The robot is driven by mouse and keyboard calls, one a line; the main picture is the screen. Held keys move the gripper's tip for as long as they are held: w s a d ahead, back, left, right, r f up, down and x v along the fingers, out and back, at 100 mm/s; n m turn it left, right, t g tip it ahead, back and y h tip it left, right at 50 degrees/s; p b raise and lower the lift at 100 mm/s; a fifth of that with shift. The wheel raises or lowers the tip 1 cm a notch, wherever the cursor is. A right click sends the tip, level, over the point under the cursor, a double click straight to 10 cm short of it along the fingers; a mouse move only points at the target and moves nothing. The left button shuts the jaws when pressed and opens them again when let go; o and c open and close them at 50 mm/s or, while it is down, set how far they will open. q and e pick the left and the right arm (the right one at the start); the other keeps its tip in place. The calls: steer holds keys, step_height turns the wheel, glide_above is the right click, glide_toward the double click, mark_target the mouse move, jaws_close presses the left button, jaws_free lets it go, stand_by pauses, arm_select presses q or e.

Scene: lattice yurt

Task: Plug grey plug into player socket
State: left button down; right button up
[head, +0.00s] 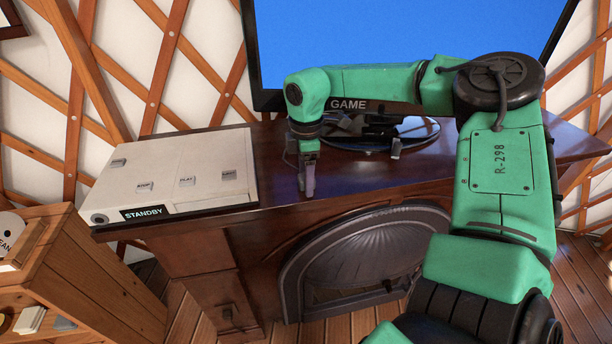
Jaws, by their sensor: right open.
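The player (172,176) is a cream box with several buttons and a STANDBY display, at the left end of the dark wooden cabinet. A round dark socket (99,218) shows at the left end of its front face. A small grey piece (396,148), which looks like the grey plug, stands at the front edge of the round black TV base. My right gripper (308,192) points down over the cabinet top, between the player and that piece, apart from both. It is open, and I see nothing held in it. My left gripper is out of view.
A large screen (390,45) labelled GAME stands at the back on a round black base (370,150). The cabinet top (270,175) is bare between player and base. A wooden shelf unit (90,270) with small items stands at lower left.

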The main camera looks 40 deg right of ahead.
steer(key=shift+r+p, duration=0.15)
steer(key=shift+p, duration=0.35)
step_height(320, 180, up, 3)
steer(key=b, duration=0.3)
steer(key=shift+s+d+r, duration=0.1)
steer(key=shift+d, duration=0.05)
step_height(320, 180, up, 11)
steer(key=b, duration=0.2)
steer(key=shift+s, duration=0.2)
